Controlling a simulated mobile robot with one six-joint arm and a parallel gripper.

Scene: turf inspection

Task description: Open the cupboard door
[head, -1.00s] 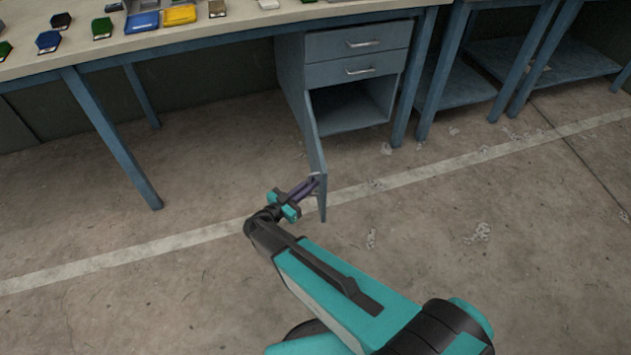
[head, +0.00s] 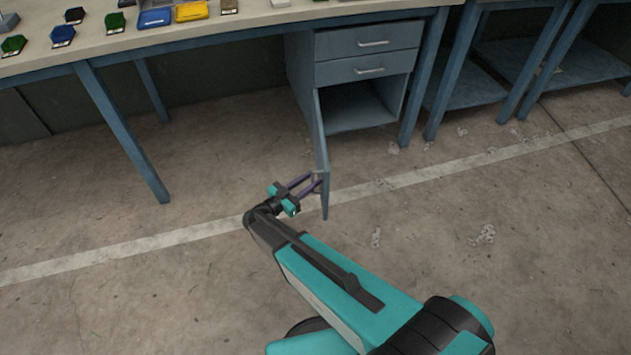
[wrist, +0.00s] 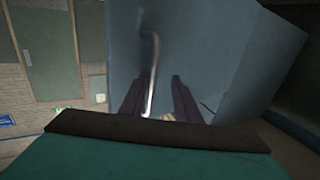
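The cupboard (head: 360,117) is the blue-grey unit under the bench, and its empty inside shows below two drawers. Its door (head: 322,160) stands swung far out from the opening, seen nearly edge-on. In the wrist view the door face (wrist: 195,50) fills the middle, with a thin metal bar handle (wrist: 152,65) on it. My gripper (head: 317,180) is at the door's free edge. In the wrist view my gripper (wrist: 156,82) has its two dark fingers apart, one on each side of the handle's lower part. Contact with the handle cannot be told.
The workbench (head: 250,22) carries coloured hexagonal pieces and trays. A bench leg (head: 122,133) stands left of the door, and more blue tables (head: 470,85) stand to the right. The concrete floor around the door is open, with small scraps of litter at right.

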